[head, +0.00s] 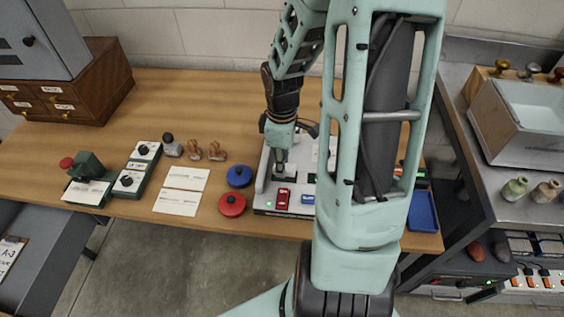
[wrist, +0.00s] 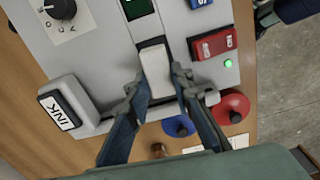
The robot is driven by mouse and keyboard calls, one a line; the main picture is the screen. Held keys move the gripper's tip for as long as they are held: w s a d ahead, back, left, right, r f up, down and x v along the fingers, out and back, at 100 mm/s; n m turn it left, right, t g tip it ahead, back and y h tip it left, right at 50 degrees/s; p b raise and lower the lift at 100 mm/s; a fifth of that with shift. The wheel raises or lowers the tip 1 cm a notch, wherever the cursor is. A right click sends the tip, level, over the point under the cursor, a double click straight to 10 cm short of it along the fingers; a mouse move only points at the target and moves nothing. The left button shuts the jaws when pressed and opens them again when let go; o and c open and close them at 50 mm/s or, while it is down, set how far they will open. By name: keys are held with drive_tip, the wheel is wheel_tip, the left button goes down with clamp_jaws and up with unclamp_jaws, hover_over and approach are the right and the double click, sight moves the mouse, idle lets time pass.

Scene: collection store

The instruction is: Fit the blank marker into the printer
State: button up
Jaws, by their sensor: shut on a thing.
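The printer (head: 264,203) is a pale grey box at the table's front edge, with a red button (head: 283,198) and a blue button (head: 308,199). My gripper (wrist: 158,82) is over its left part, shut on a white block, which I take as the blank marker (wrist: 154,66). In the wrist view the marker lies between the fingertips, over the printer's top, its far end near a dark green panel (wrist: 137,8). I cannot tell whether it is seated in a slot. In the head view my gripper (head: 280,157) hides most of it.
An INK block (wrist: 65,105) and a dial (wrist: 68,15) are on the printer. A green light (wrist: 228,63) is lit. Blue (head: 239,176) and red (head: 232,204) round pads, white cards (head: 182,190) and stamps (head: 172,147) lie left. A blue tray (head: 422,211) is right.

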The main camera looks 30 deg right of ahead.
drive_tip(key=shift+f, duration=0.7)
drive_tip(key=shift+f+b, duration=0.4)
drive_tip(key=shift+f, duration=0.15)
idle(0.8)
drive_tip(key=o, duration=1.1)
wheel_tip(320, 180, up, 12)
drive_tip(key=shift+r, duration=0.1)
